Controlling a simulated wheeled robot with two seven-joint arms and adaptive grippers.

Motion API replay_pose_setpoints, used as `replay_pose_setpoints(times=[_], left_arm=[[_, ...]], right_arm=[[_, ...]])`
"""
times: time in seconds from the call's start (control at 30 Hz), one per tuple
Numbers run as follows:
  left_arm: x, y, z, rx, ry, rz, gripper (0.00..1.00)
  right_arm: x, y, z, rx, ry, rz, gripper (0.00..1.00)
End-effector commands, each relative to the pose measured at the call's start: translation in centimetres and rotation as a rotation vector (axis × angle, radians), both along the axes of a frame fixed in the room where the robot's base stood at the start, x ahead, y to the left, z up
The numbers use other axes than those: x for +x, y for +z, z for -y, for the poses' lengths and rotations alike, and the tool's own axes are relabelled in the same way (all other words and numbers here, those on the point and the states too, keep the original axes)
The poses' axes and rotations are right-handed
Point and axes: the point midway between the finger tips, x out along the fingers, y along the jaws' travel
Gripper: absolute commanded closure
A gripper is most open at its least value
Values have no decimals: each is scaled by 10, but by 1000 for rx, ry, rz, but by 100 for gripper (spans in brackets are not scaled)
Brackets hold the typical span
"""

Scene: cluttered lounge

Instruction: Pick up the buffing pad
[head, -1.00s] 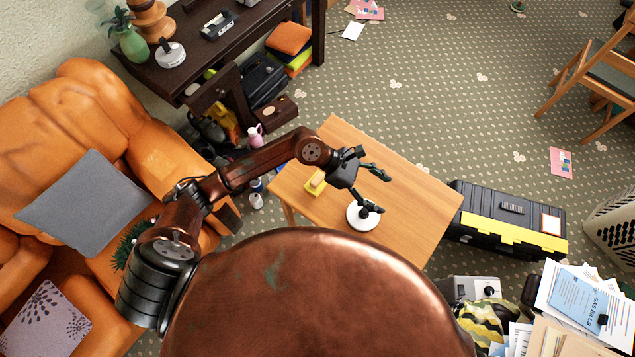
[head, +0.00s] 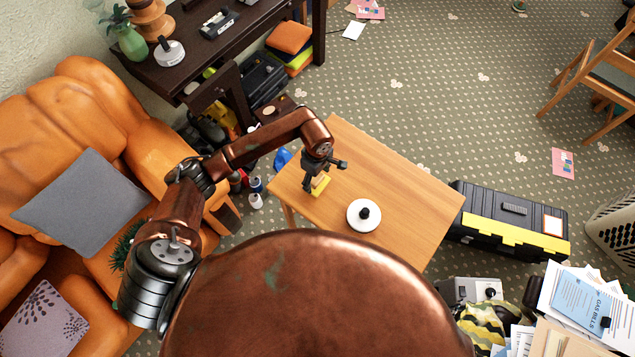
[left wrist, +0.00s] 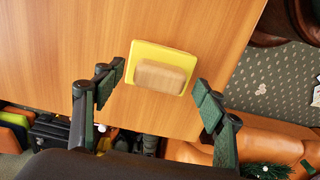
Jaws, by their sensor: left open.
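The buffing pad, by its look a yellow pad with a wooden block handle, lies on the wooden table (head: 400,200) near its left edge. In the head view it is partly hidden by my left gripper (head: 325,176), and its yellow base (head: 322,189) shows below the hand. In the left wrist view the whole buffing pad (left wrist: 160,76) is seen from above. My left gripper (left wrist: 160,82) is open and empty above it, with one finger on each side. I cannot tell the height gap. My right gripper is not in view.
A white disc with a black knob (head: 361,224) lies on the table right of the pad. A black and yellow toolbox (head: 500,225) stands at the table's right. An orange sofa (head: 90,110) and a dark desk (head: 250,35) are to the left. The table's right half is clear.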

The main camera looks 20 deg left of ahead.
Motion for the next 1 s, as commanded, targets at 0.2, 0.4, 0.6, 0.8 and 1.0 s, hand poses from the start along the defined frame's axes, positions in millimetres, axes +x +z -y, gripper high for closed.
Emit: replay_pose_setpoints(times=[0.2, 0.4, 0.6, 0.8, 1.0], left_arm=[[0, -12, 0, 0, -1, 1, 35], [0, -11, 0, 0, 0, 1, 38], [0, -11, 0, 0, 0, 1, 52], [0, -11, 0, 0, 0, 1, 66], [0, -11, 0, 0, 0, 1, 80]], right_arm=[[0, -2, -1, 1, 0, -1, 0], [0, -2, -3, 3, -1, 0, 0], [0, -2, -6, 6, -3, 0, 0], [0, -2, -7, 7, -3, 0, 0], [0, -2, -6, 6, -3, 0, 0]])
